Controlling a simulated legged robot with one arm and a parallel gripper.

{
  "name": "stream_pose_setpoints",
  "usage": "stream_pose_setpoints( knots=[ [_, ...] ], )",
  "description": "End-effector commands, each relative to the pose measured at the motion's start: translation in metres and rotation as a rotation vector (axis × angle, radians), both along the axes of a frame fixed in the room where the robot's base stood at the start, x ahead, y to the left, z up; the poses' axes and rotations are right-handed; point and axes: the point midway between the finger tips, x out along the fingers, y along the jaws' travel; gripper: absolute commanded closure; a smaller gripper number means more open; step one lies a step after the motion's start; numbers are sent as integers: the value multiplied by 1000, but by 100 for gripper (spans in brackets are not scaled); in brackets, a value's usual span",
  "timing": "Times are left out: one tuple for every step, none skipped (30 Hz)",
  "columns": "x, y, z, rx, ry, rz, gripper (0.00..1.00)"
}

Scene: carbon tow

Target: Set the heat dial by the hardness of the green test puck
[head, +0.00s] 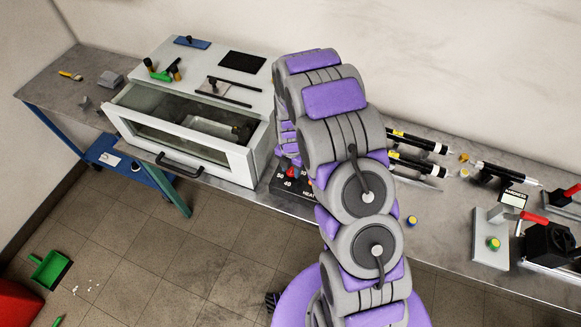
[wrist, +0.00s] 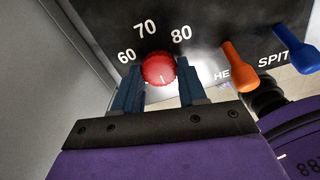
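The red heat dial (wrist: 158,68) is on a black panel marked 60, 70 and 80 in the wrist view. A pale mark shows low on its face. My gripper (wrist: 160,77) is open, with one finger on each side of the dial; firm contact cannot be made out. In the head view the dial (head: 291,171) shows beside my arm, which hides my gripper. A green and yellow puck (head: 493,243) sits on a pale plate (head: 490,258) at the right, below a small sign (head: 512,198) too small to read surely.
An orange lever (wrist: 240,67) and a blue lever (wrist: 296,48) stand right of the dial. A white box with a glass front (head: 185,135) is left of the panel. Black tubes (head: 420,142), another small puck (head: 411,220) and a red-handled clamp (head: 565,195) are on the bench.

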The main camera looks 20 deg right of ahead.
Motion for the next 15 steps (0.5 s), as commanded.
stream_pose_setpoints(
  knots=[
    [2, 0, 1, 0, -6, 0, 69],
    [2, 0, 1, 0, -6, 0, 72],
    [2, 0, 1, -1, -6, 0, 76],
    [2, 0, 1, -1, -6, 0, 79],
    [2, 1, 1, -2, -6, 0, 82],
    [2, 1, 1, -3, -6, 0, 85],
    [2, 2, 1, -3, -6, 0, 88],
    [2, 2, 1, -3, -6, 1, 89],
    [2, 2, 1, -4, -5, 0, 90],
    [2, 2, 1, -4, -5, 0, 90],
    [1, 2, 1, -4, -5, -2, 90],
    [1, 2, 1, -4, -5, -5, 90],
    [1, 2, 1, -3, -4, -8, 90],
    [1, 2, 1, -3, -4, -14, 90],
    [1, 3, 1, -3, -4, -24, 90]
  ],
)
